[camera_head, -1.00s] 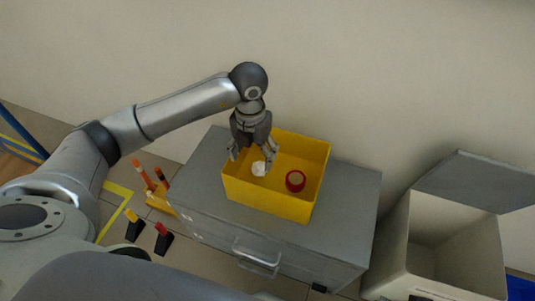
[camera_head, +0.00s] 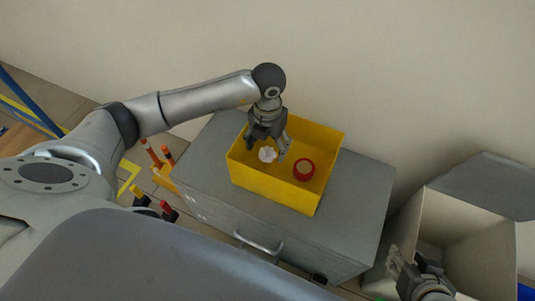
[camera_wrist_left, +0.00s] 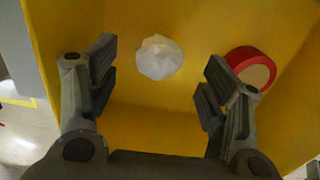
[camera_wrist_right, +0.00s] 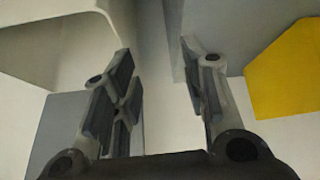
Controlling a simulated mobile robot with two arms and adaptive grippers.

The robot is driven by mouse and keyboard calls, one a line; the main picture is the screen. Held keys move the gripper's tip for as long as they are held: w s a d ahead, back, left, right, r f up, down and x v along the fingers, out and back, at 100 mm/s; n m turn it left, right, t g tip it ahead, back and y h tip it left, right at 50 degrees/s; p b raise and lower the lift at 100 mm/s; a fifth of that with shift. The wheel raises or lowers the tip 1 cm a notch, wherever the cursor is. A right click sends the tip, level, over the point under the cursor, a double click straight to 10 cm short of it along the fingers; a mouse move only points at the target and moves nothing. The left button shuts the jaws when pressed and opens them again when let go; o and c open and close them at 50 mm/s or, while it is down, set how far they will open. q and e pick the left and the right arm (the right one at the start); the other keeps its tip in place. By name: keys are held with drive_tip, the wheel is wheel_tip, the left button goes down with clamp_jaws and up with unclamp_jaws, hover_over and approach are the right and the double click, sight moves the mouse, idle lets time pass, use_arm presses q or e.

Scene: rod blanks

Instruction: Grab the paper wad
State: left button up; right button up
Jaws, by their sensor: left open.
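The white crumpled paper wad (camera_head: 267,154) lies on the floor of the yellow box (camera_head: 275,186). My left gripper (camera_head: 265,145) is open over the box, fingers pointing down at the wad. In the left wrist view the wad (camera_wrist_left: 159,57) shows between and beyond the two open fingers (camera_wrist_left: 158,80), with no contact visible. My right gripper (camera_head: 402,262) is at the lower right of the head view, by the light bin. In the right wrist view its fingers (camera_wrist_right: 160,80) are apart with nothing between them.
A red-rimmed tape roll (camera_head: 303,169) lies in the box, right of the wad; it also shows in the left wrist view (camera_wrist_left: 250,68). The box stands on a grey drawer cabinet (camera_head: 360,190). An open light bin (camera_head: 460,225) stands to the right. Orange posts (camera_head: 152,154) stand left of the cabinet.

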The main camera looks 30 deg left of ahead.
sight(268, 149)
use_arm(q)
wheel_tip(268, 149, down, 3)
drive_tip(key=shift+f+b, duration=0.2)
drive_tip(key=shift+b, duration=0.15)
use_arm(e)
drive_tip(key=w+r, duration=0.1)
drive_tip(key=w+a+t, duration=0.1)
drive_tip(key=w+r+t, duration=0.1)
drive_tip(key=w, duration=0.1)
drive_tip(key=shift+w+a+r+y, duration=0.1)
drive_tip(key=shift+a+r+y, duration=0.15)
drive_tip(key=shift+r+y, duration=0.1)
use_arm(q)
drive_tip(key=shift+c, duration=0.5)
drive_tip(key=c, duration=0.6)
